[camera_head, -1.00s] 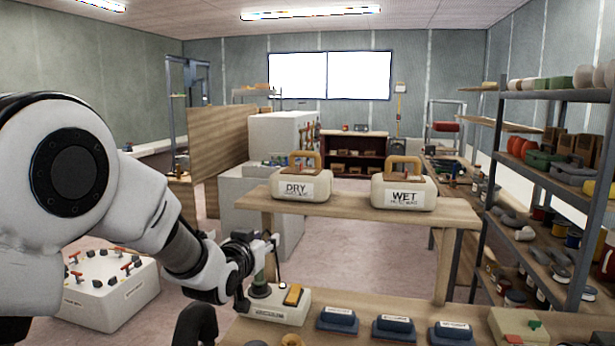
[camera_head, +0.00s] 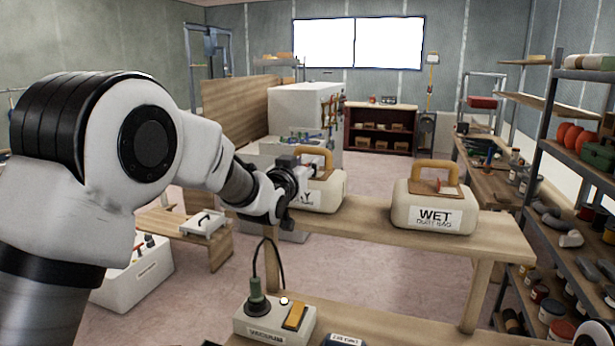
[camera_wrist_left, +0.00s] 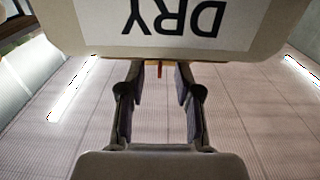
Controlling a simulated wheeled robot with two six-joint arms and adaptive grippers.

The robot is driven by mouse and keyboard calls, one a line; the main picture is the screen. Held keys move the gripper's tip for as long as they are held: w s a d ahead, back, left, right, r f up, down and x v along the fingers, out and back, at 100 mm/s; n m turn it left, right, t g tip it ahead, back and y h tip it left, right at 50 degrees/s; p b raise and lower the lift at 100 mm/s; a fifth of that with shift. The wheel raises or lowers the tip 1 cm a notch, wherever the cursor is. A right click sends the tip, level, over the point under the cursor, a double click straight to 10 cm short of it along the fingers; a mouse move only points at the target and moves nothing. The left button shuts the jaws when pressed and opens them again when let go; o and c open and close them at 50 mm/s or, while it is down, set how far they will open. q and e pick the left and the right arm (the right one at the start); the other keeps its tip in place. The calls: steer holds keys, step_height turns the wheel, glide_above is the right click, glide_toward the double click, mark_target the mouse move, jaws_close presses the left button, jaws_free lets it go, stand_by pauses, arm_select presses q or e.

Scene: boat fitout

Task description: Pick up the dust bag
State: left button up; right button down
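Two cream dust bags with wooden loop handles stand on the raised wooden shelf. The one marked DRY (camera_head: 328,192) is partly hidden by my left arm. The one marked WET (camera_head: 436,196) stands to its right, in full view. My left gripper (camera_head: 292,166) is at the left front of the DRY bag, close to its handle. In the left wrist view the DRY bag (camera_wrist_left: 100,40) fills the top, its label upside down. The left fingers (camera_wrist_left: 160,80) are apart with nothing visibly clamped between them. Contact with the bag cannot be told.
The wooden shelf (camera_head: 400,232) stands above a lower bench. A vacuum switch box (camera_head: 270,325) with a cable sits below at the front. Metal racks (camera_head: 560,150) full of parts line the right side. Open floor lies behind the shelf.

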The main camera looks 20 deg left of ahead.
mark_target(307, 151)
arm_select(q)
steer(key=w, duration=0.2)
steer(key=shift+w+f, duration=0.4)
steer(key=shift+s+r, duration=0.15)
steer(key=shift+s, duration=0.2)
steer(key=shift+c, duration=1)
steer(key=shift+s+r, duration=0.15)
steer(key=shift+s, duration=0.1)
jaws_close()
steer(key=shift+w, duration=0.2)
arm_select(e)
steer(key=shift+w+r, duration=0.15)
steer(key=shift+r, duration=0.05)
